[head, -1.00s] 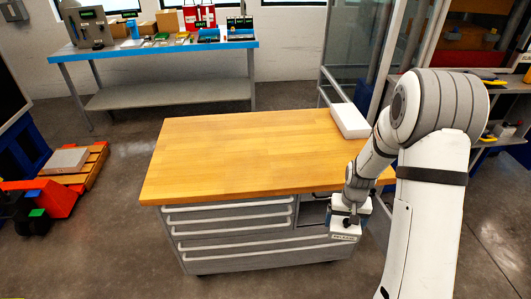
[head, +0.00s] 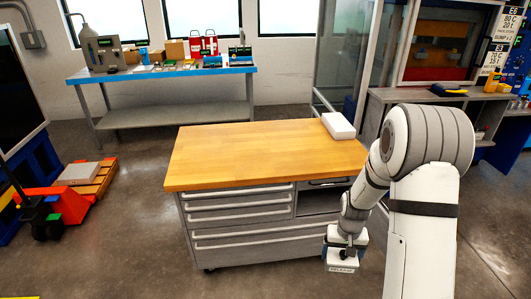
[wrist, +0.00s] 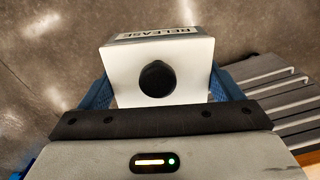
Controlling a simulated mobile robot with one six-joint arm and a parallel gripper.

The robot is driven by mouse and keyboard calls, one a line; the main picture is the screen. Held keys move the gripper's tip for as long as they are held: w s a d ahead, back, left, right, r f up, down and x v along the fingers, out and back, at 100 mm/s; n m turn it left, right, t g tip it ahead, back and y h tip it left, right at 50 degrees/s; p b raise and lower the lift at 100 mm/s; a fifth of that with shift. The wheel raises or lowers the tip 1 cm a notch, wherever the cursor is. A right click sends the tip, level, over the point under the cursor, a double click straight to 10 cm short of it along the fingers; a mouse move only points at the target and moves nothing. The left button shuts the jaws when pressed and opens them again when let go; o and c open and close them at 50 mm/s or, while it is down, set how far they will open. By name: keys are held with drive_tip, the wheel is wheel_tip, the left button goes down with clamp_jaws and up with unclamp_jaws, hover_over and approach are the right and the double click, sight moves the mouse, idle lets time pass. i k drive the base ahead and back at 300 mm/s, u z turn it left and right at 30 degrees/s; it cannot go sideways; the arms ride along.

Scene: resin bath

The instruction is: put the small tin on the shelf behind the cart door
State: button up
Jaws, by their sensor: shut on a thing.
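The small tin (wrist: 125,75) is a white box with a round black knob and a RELEASE label. It sits between the blue fingers of my gripper (wrist: 160,84) in the wrist view. In the head view my gripper (head: 343,243) holds the tin (head: 341,266) low, in front of the cart's right end and apart from it as far as I can tell. The cart (head: 245,212) has a wooden top and grey drawers. At its upper right front is a dark open compartment (head: 316,203) under a handle (head: 328,183). My arm partly hides that side, and I cannot make out a separate door.
A white box (head: 338,126) lies on the cart's back right corner; the rest of the top is bare. A blue-edged bench (head: 160,74) with equipment stands behind. A red pallet jack (head: 68,203) is at the left. A grey bench (head: 405,95) stands back right. Floor before the cart is clear.

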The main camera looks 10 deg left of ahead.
sight(317, 194)
drive_tip(key=u, duration=0.25)
drive_tip(key=i, duration=0.85)
drive_tip(key=u, duration=0.3)
